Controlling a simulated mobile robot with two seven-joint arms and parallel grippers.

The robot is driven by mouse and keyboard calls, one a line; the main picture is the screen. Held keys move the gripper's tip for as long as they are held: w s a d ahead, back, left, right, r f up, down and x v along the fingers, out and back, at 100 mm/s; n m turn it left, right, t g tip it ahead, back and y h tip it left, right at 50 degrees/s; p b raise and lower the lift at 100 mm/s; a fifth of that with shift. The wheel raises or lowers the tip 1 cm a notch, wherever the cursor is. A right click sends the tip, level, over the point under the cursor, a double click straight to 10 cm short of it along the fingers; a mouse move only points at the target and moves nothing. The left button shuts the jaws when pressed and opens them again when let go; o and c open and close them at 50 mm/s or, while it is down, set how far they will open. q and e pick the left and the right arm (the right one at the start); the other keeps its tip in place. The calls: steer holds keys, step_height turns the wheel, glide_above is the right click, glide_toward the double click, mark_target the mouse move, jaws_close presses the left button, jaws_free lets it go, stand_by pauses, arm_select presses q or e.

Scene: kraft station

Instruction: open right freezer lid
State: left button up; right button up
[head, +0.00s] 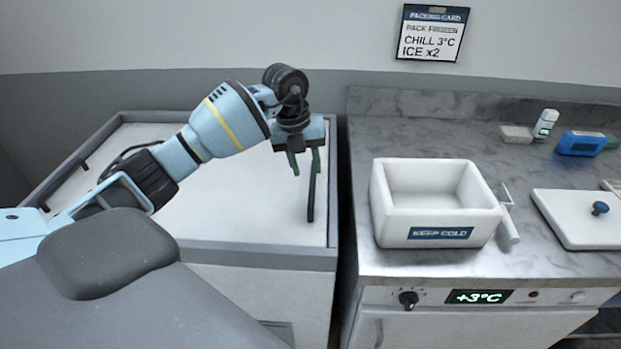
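The chest freezer (330,215) stands at the left with a grey rim and a pale top. A dark bar handle (311,200) is at the right side of the top, on the right lid (250,215). My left gripper (305,163) hangs over this lid, pointing down, at the far end of the handle. Its two green-tipped fingers are apart. The right finger overlaps the handle's far end in the picture; I cannot tell whether they touch. The lid looks closed. My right gripper is out of view.
Another dark handle (68,178) lies at the freezer's left side. A marbled counter (440,140) to the right carries a white open box (435,218) labelled KEEP COLD, a white lid with a blue knob (580,225) and a blue device (580,143). A packing card (432,33) hangs on the wall.

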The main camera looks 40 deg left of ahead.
mark_target(312, 185)
arm_select(q)
steer(key=shift+w+d+f, duration=0.15)
steer(key=shift+d+f, duration=0.05)
steer(key=shift+f, duration=1)
steer(key=shift+w+d+f, duration=0.1)
steer(key=shift+d+f, duration=0.1)
steer(key=shift+f, duration=0.95)
jaws_close()
